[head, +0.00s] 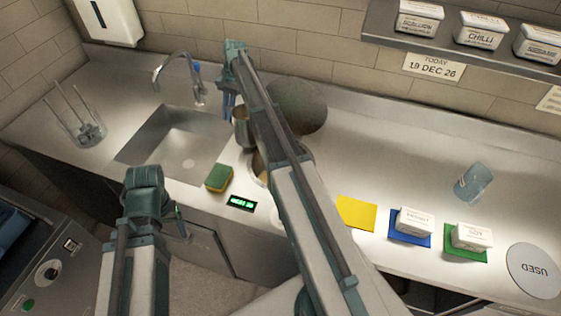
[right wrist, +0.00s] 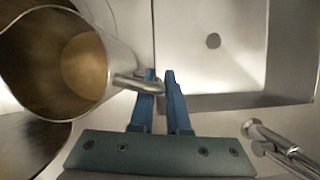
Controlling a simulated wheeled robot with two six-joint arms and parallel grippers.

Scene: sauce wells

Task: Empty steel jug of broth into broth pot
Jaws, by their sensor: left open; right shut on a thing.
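The steel jug (head: 242,132) is up beside the sink in the head view, partly behind my right arm. In the right wrist view the jug (right wrist: 22,75) shows its open mouth, with tan broth (right wrist: 85,68) inside. My right gripper (head: 230,100) is shut on the jug's handle (right wrist: 130,83), its blue fingers (right wrist: 160,88) on either side. A round steel vessel, likely the broth pot (head: 256,178), is mostly hidden behind my right arm; its contents cannot be made out. My left gripper (head: 147,182) is open and empty in front of the counter, away from the jug.
The sink (head: 170,148) with its tap (head: 190,75) is left of the jug. A dark grey round object (head: 300,105) stands behind my right arm. A sponge (head: 219,178) and a green display (head: 241,203) lie near the front edge. Coloured mats and tubs are at right.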

